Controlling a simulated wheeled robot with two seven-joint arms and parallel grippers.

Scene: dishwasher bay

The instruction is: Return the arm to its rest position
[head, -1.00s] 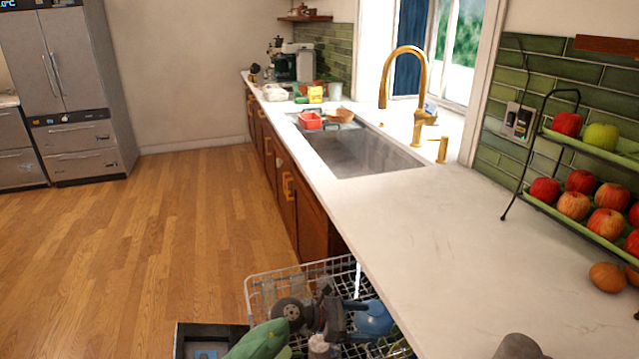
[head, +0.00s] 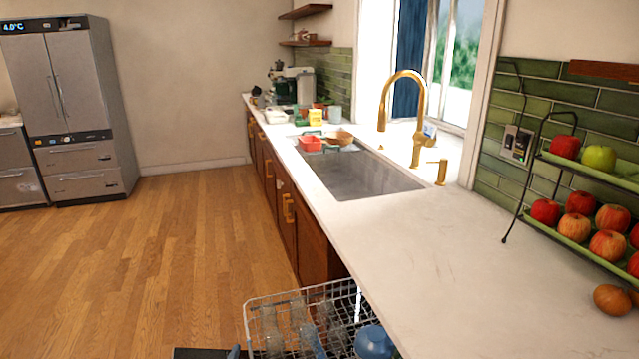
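No part of either gripper can be clearly made out in the head view. The white wire dishwasher rack (head: 290,297) stands at the bottom centre, pulled out beside the counter. Several clear glasses (head: 272,325) stand in it. A blue rounded dish (head: 374,342) sits at its right side, cut off by the lower edge of the picture.
The white counter (head: 420,240) runs along the right, with a sink (head: 360,178) and gold tap (head: 405,100). A fruit rack (head: 570,233) with apples stands at right, an onion (head: 612,299) before it. A fridge (head: 75,100) stands far left. The wooden floor (head: 150,260) is clear.

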